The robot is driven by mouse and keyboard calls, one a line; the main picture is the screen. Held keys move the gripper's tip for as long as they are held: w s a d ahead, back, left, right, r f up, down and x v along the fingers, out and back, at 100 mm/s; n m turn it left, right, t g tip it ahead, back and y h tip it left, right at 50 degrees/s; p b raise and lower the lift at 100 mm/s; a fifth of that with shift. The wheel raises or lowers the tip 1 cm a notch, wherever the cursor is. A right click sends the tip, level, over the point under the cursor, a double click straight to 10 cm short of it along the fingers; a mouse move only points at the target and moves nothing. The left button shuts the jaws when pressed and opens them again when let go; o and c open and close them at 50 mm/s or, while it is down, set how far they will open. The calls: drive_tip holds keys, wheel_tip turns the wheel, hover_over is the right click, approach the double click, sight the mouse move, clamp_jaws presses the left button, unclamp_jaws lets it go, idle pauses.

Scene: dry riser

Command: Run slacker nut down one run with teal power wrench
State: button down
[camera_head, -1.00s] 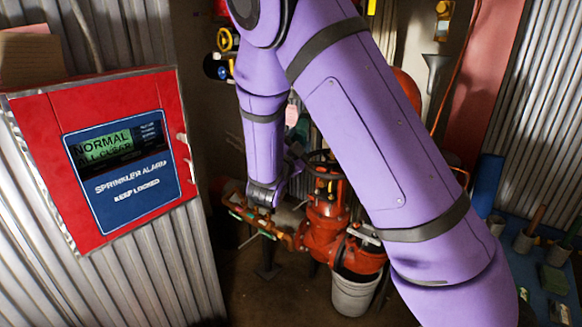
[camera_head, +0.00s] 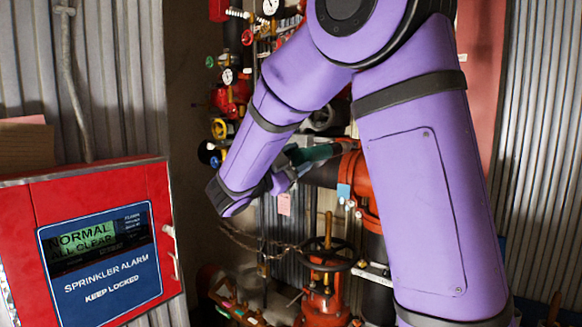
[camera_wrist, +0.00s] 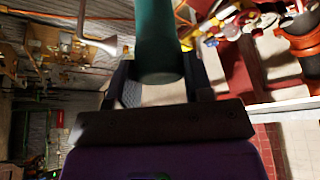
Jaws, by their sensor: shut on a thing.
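The teal power wrench (camera_head: 318,152) is held by my gripper (camera_head: 282,176) in front of the pipework in the head view. In the wrist view the wrench (camera_wrist: 155,45) is a dark teal cylinder between the two fingers of my gripper (camera_wrist: 155,88), which is shut on it. The wrench's working end points right in the head view, towards an orange-red pipe fitting (camera_head: 359,172), partly hidden behind my arm. Small pale bolt ends or nuts (camera_head: 349,203) show below that fitting. I cannot tell which nut is slacker, nor whether the wrench touches anything.
A red sprinkler alarm box (camera_head: 100,250) stands close at the left. Valves and gauges (camera_head: 228,95) line the back wall. A handwheel valve (camera_head: 325,255) stands below the gripper, and a pink tag (camera_head: 284,204) hangs nearby. Corrugated panels flank the space.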

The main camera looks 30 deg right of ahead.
idle(0.3)
drive_tip(key=shift+w+d, duration=0.35)
drive_tip(key=shift+d, duration=0.55)
drive_tip(key=shift+w+d, duration=0.3)
drive_tip(key=shift+d, duration=0.65)
drive_tip(key=shift+w+d, duration=0.35)
drive_tip(key=shift+d, duration=0.55)
drive_tip(key=shift+w+d, duration=0.25)
drive_tip(key=shift+d, duration=0.5)
idle(1.0)
drive_tip(key=shift+s+a, duration=0.1)
drive_tip(key=shift+a, duration=0.15)
drive_tip(key=shift+s+a, duration=0.3)
drive_tip(key=shift+a, duration=0.55)
drive_tip(key=shift+s+a, duration=0.3)
drive_tip(key=shift+a, duration=0.55)
drive_tip(key=shift+s+a, duration=0.3)
drive_tip(key=shift+a, duration=0.55)
